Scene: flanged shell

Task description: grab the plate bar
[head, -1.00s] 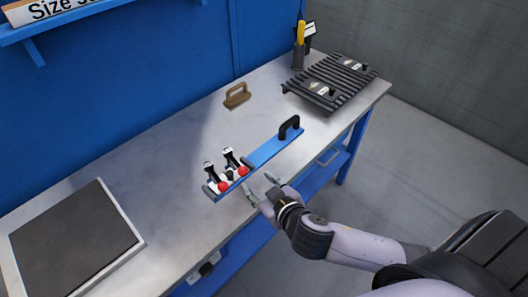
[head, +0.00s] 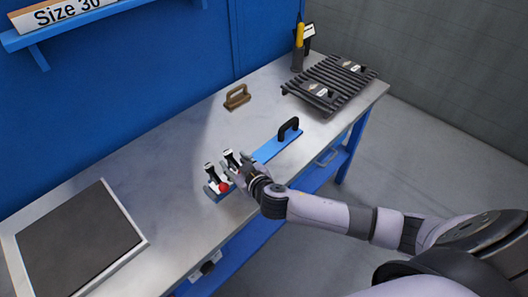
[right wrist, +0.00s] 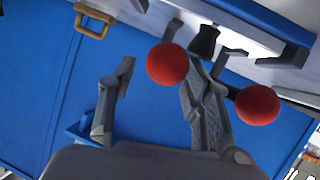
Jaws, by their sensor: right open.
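The plate bar (head: 279,146) is a long blue bar on the workbench, with a black handle (head: 289,128) at its far right end and two toggle clamps (head: 216,176) with red knobs at its near left end. My right gripper (head: 235,168) is open at the clamp end and hides part of the bar and one knob. In the right wrist view its fingers (right wrist: 160,72) are apart, with one red knob (right wrist: 167,64) showing between them and another (right wrist: 257,105) beyond the right finger. I cannot tell whether they touch anything. My left gripper is not in view.
The grey workbench top (head: 150,170) is clear around the bar. A brown handled block (head: 237,97) sits behind it. A dark slatted rack (head: 335,85) and a holder with a yellow-handled tool (head: 299,45) stand at the far right. A dark framed panel (head: 140,240) lies at the left.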

